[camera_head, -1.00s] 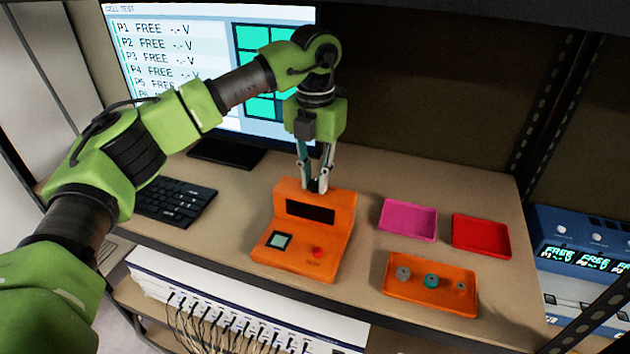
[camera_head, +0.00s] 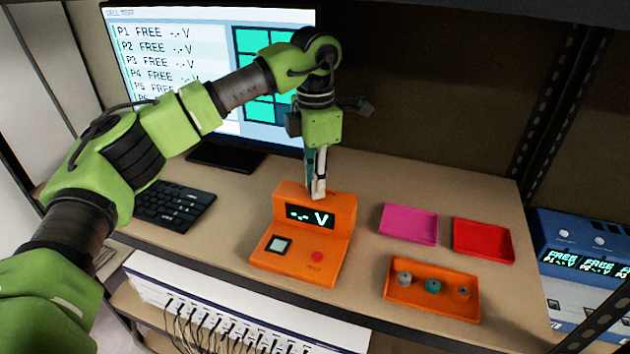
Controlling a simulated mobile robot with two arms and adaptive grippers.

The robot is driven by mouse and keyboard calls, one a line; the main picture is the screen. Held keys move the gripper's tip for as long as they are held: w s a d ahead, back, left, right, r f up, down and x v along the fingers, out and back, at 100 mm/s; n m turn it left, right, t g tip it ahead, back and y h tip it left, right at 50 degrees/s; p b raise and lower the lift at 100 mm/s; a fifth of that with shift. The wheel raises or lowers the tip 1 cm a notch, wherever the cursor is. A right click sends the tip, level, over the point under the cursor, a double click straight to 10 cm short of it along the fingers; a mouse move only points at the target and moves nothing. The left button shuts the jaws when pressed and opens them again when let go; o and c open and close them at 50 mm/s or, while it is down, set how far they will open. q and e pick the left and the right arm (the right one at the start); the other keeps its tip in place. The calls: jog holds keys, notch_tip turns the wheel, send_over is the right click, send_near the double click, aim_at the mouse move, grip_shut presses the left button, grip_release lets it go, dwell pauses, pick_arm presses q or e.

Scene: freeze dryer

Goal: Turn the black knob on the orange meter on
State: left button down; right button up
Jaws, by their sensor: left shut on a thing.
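The orange meter (camera_head: 335,250) stands on the bench in the middle of the view. Its small display (camera_head: 311,216) is lit and reads "-.- V". A square button (camera_head: 278,244) and a red button (camera_head: 317,257) sit on its lower front face. My left gripper (camera_head: 318,194) points down at the top of the meter, its fingers turned edge-on to the camera and closed at the meter's top. The black knob is hidden by the fingers. My right gripper is not in view.
A pink tray (camera_head: 408,238) and a red tray (camera_head: 484,256) lie right of the meter. An orange tray (camera_head: 400,295) in front holds small round cells. A keyboard (camera_head: 175,204) and monitor (camera_head: 180,62) are at the left. A blue device (camera_head: 580,235) stands far right.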

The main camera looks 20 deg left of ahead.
pick_arm(q)
jog(key=shift+r, duration=0.1)
dwell(0.5)
jog(key=c, duration=1.9)
grip_release()
notch_tip(320, 180, up, 7)
jog(key=shift+r, duration=0.2)
